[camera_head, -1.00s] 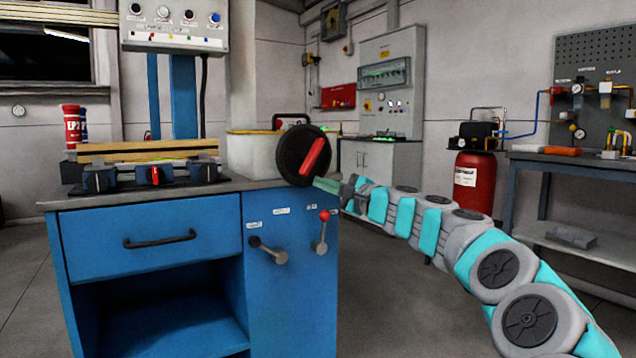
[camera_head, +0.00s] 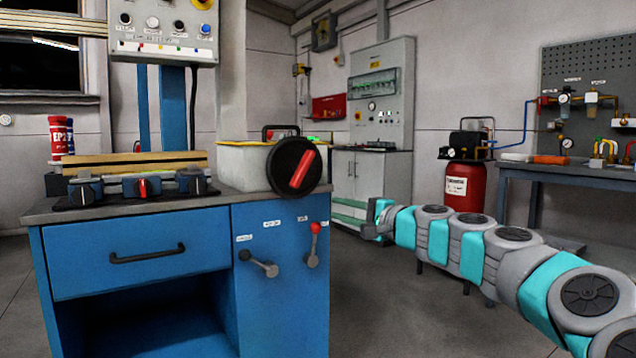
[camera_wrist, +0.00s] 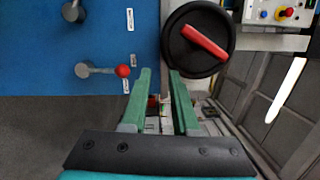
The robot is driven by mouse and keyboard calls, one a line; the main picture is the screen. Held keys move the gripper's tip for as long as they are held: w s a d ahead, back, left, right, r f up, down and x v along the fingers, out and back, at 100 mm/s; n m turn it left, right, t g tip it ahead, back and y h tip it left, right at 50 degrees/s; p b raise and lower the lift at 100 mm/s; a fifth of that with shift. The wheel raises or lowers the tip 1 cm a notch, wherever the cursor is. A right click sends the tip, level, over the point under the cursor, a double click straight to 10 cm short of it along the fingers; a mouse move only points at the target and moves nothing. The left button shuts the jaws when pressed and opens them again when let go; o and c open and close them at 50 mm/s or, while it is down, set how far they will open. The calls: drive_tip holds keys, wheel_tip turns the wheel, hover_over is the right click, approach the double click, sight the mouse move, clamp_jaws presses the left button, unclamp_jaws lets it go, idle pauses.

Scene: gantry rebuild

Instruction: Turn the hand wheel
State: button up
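The hand wheel is a black disc (camera_head: 281,155) with a red bar handle (camera_head: 302,168) slanting up to the right, at the right end of the blue cabinet's top. In the wrist view the wheel (camera_wrist: 190,63) is at the top, just beyond and right of the fingertips, its red handle slanting across. My gripper (camera_head: 348,215) is right of and below the wheel in the head view, apart from it. In the wrist view its two green fingers (camera_wrist: 160,75) stand apart with nothing between them. The gripper is open and empty.
The blue cabinet (camera_head: 282,325) carries a grey lever (camera_head: 262,264) and a red-knobbed lever (camera_head: 314,240) below the wheel. Dial blocks (camera_head: 140,187) stand on its top. A grey electrical cabinet (camera_head: 380,85), red tank (camera_head: 466,190) and workbench (camera_head: 560,172) are behind. Floor between is clear.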

sight(298, 163)
drive_tip(key=shift+o, duration=1.4)
drive_tip(key=a+r+n, duration=0.1)
drive_tip(key=n, duration=0.1)
drive_tip(key=w+a+r+n+h, duration=0.1)
drive_tip(key=n, duration=0.1)
drive_tip(key=w+a+r+n+p, duration=0.1)
drive_tip(key=a, duration=0.1)
drive_tip(key=shift+r+n+t+h, duration=0.3)
drive_tip(key=shift+r+n, duration=0.1)
drive_tip(key=shift+o, duration=0.2)
drive_tip(key=r+n, duration=0.1)
drive_tip(key=a+r+n+t, duration=0.1)
drive_tip(key=r+n, duration=0.1)
drive_tip(key=a+r+n+h, duration=0.1)
drive_tip(key=r, duration=0.1)
drive_tip(key=shift+w+a+n, duration=0.1)
drive_tip(key=shift+w+n, duration=0.3)
drive_tip(key=shift+p+x, duration=0.4)
drive_tip(key=shift+x, duration=2.75)
drive_tip(key=shift+w+r, duration=0.15)
drive_tip(key=shift+w, duration=0.3)
drive_tip(key=shift+w+a, duration=0.15)
drive_tip(key=shift+a, duration=0.15)
drive_tip(key=shift+c, duration=0.2)
clamp_jaws()
drive_tip(key=shift+d, duration=0.1)
